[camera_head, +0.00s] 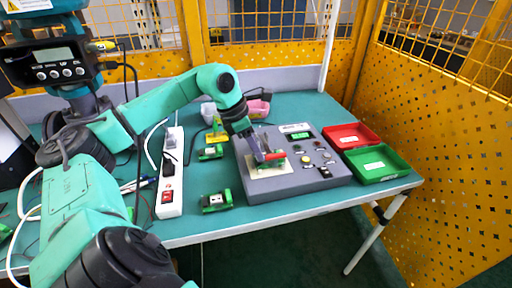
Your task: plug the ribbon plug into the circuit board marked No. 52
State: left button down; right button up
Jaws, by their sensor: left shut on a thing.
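My left gripper (268,158) points down over the cream pad (270,170) on the sloped grey console (300,178). It is shut on a small red and green part (277,160), mostly hidden by the fingers. I cannot tell whether this part is the ribbon plug or touches the pad. One green board-like module (216,201) lies on the table left of the console. Another green module (210,153) lies farther back. No number 52 is legible on either. My right gripper is not in view.
A white power strip (170,180) with a red switch lies left of the modules. A red tray (353,136) and a green tray (378,164) stand right of the console. Yellow mesh fencing (440,130) borders the table at back and right. The teal table's front strip (260,215) is clear.

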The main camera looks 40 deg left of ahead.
pick_arm(q)
jog(key=shift+f+b, duration=0.35)
jog(key=shift+f, duration=0.1)
dwell(1.0)
jog(key=shift+c, duration=0.4)
grip_release()
jog(key=shift+v, duration=2.1)
jog(key=v, duration=0.2)
jog(key=shift+s+r, duration=0.1)
jog(key=shift+r, duration=0.3)
